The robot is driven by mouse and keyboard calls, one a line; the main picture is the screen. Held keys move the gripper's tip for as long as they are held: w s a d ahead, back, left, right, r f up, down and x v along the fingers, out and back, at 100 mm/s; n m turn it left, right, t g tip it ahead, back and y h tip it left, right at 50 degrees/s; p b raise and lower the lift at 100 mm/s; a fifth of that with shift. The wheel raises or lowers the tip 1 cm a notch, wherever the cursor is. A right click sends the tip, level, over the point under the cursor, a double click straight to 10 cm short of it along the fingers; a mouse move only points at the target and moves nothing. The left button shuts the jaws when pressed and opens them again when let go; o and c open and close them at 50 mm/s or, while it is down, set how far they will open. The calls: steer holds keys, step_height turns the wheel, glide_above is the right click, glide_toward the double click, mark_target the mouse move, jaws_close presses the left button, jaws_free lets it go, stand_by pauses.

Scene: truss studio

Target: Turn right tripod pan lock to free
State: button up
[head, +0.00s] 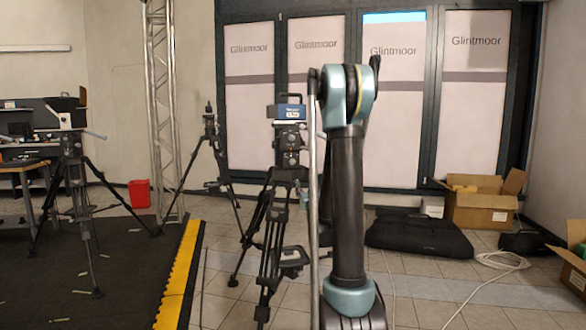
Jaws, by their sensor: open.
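The rightmost tripod (268,225) stands upright in the middle of the head view, left of my raised arm. It has black legs with a spreader low down. A dark head (289,143) sits on it, topped by a blue box-like device (287,111) with a pale label. The pan lock is too small to make out, so its position cannot be told. My arm and a thin upright pole cover the space just right of the tripod head. My gripper cannot be made out; the upper arm link hides what lies behind it.
Another tripod (209,145) stands further back left; a third carries a camera (68,116) at far left. A yellow edge strip (181,272) borders the dark mat. A black bag (418,236), cardboard box (482,206) and loose cable (487,290) lie right. Tiled floor is partly clear.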

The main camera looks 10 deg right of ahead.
mark_target(293, 162)
steer(key=shift+w+a+r+n+t+y, duration=0.1)
steer(key=shift+w+a+n+t+y, duration=0.2)
steer(key=shift+a+t+y, duration=0.15)
steer(key=shift+w+a+r+n+t+y, duration=0.1)
steer(key=shift+w+a+n+t+y, duration=0.2)
steer(key=shift+t+y, duration=0.25)
steer(key=x, duration=1.7)
steer(key=c, duration=1)
